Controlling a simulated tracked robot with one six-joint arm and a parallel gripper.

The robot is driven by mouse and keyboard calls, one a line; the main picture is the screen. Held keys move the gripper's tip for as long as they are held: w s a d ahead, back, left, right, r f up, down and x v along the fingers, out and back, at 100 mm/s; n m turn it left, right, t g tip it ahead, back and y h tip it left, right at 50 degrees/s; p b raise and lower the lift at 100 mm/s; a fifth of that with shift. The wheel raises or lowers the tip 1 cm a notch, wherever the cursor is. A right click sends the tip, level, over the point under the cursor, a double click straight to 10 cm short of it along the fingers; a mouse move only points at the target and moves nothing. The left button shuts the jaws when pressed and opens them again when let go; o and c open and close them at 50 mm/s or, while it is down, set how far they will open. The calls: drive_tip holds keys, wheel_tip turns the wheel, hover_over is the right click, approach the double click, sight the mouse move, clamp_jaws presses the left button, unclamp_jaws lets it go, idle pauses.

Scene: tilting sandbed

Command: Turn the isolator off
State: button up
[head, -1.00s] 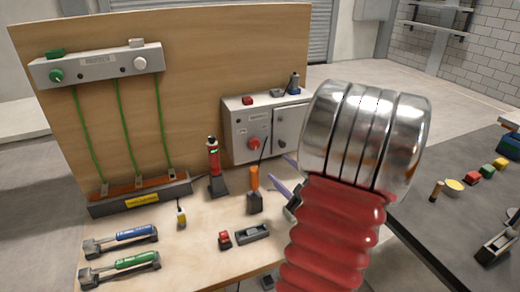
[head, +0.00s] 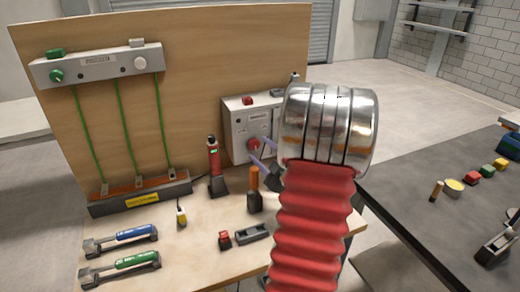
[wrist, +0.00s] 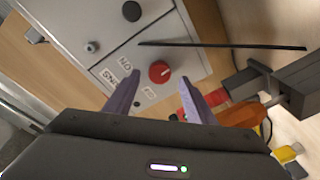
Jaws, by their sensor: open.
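The isolator is a grey box (head: 238,120) standing against the wooden board, with a red round knob (head: 253,143) on its front. In the wrist view the red knob (wrist: 159,71) shows on the pale panel (wrist: 138,55), with small white labels beside it. Which way the knob points is too small to tell. My gripper (wrist: 160,80) is open and empty, its two purple fingers either side of the knob in the picture and apparently short of it. In the head view the purple fingertips (head: 263,153) show close by the knob, and my arm hides the box's right part.
A red-and-black tool (head: 213,160) and an orange-handled tool (head: 254,185) stand upright just in front of the box. A red block (head: 224,238) and a grey holder (head: 252,233) lie nearer. Blue (head: 133,233) and green (head: 136,261) handled tools lie at front left.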

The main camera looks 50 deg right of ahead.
drive_tip(key=shift+x, duration=1.1)
drive_tip(key=shift+c, duration=0.5)
drive_tip(key=c, duration=0.9)
drive_tip(key=shift+d, duration=0.1)
drive_tip(key=shift+c, duration=0.2)
